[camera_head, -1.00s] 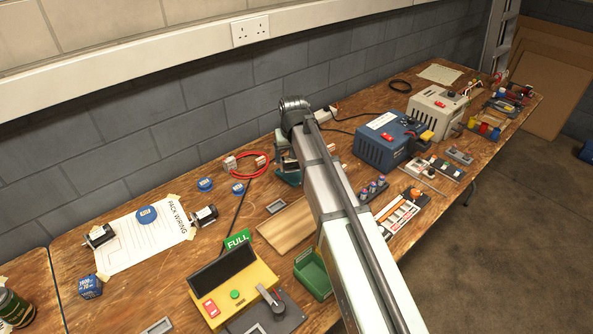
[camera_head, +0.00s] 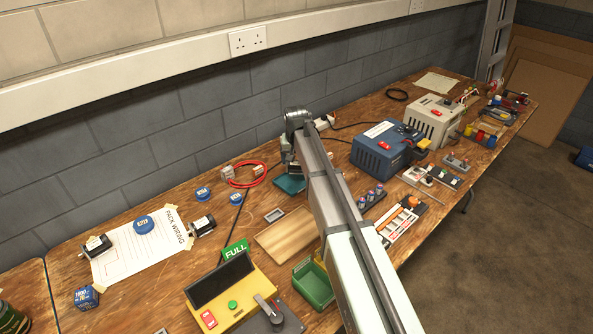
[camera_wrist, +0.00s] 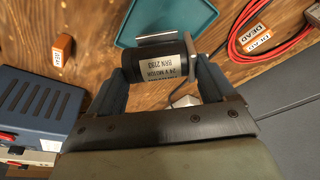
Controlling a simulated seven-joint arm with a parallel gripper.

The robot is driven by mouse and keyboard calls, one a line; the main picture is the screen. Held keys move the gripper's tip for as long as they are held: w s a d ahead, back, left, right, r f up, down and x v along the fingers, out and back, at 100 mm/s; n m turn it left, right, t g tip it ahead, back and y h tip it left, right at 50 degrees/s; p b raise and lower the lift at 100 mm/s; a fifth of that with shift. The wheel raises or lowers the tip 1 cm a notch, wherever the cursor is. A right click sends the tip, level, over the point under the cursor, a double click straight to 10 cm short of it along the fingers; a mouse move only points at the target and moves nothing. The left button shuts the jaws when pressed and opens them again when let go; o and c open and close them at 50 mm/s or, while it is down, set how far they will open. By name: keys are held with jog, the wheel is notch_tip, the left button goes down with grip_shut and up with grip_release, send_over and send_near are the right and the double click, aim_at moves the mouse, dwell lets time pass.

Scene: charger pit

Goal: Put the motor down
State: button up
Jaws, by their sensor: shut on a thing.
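My gripper (camera_wrist: 160,70) is shut on a motor (camera_wrist: 146,80), a dark cylinder with a white "24 V MOTOR" label, its metal shaft end at the right. The fingers clasp it from both sides in the wrist view. A teal tray (camera_wrist: 190,14) lies just beyond the motor, which overlaps its near edge; I cannot tell the height between them. In the head view the tray (camera_head: 289,185) shows beside my wrist, and my arm hides the held motor. Two other motors stand at the left (camera_head: 96,245) and right (camera_head: 203,225) edges of a taped "PACK WIRING" sheet (camera_head: 125,262).
A red cable loop (camera_head: 246,174) with labelled blocks lies left of the tray. A blue power unit (camera_head: 383,150) stands to its right. A wooden board (camera_head: 288,236), green bin (camera_head: 314,283) and yellow "FULL" box (camera_head: 240,305) are nearer.

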aim_at(297, 169)
jog(key=shift+f, duration=2.5)
jog(key=shift+f, duration=0.15)
jog(key=o, duration=1.2)
jog(key=v, duration=1.2)
